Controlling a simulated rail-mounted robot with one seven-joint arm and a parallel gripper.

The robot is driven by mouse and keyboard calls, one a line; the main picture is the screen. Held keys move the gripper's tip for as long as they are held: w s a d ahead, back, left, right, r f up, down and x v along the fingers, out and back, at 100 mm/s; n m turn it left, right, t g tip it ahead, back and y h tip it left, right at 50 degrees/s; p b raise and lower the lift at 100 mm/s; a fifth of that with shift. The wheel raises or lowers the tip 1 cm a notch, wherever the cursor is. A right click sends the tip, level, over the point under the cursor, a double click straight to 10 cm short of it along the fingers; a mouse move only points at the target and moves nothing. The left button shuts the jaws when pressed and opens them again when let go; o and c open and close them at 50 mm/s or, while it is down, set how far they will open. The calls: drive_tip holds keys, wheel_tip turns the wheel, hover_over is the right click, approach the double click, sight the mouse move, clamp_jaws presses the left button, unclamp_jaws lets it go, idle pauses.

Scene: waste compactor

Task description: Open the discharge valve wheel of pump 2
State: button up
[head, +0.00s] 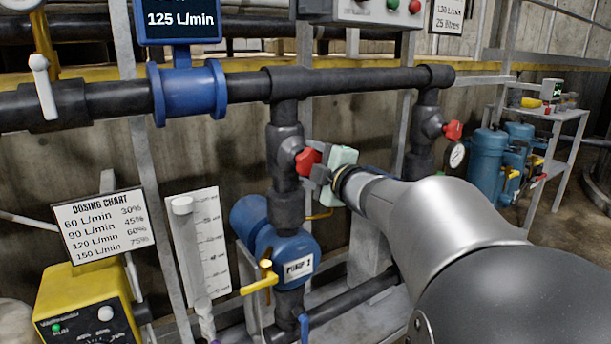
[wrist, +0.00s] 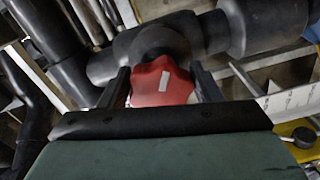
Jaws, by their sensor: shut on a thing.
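The red valve wheel (head: 307,161) sits on the black vertical discharge pipe above the blue pump labelled PUMP 2 (head: 287,254). In the wrist view the red wheel (wrist: 163,82) has a pale stripe on its face and lies between the two dark fingers. My gripper (head: 321,175) is at the wheel from the right, shut on it. In the wrist view my gripper (wrist: 163,88) has one finger on each side of the wheel. The fingers hide part of the wheel's rim. The stripe looks slightly tilted from upright in the wrist view.
A second red wheel (head: 452,131) is on the pipe to the right, near a round gauge (head: 457,155). A blue flow meter (head: 187,91) reads 125 L/min. A yellow-handled valve (head: 260,280) is below left. A dosing chart (head: 103,223) stands left.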

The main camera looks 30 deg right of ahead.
drive_tip(key=n+b, duration=0.3)
drive_tip(key=n, duration=0.2)
drive_tip(key=shift+r+n+b, duration=0.15)
drive_tip(key=shift+n+b, duration=0.15)
drive_tip(key=shift+b, duration=0.05)
idle(0.3)
drive_tip(key=o, duration=1)
drive_tip(key=shift+r, duration=0.1)
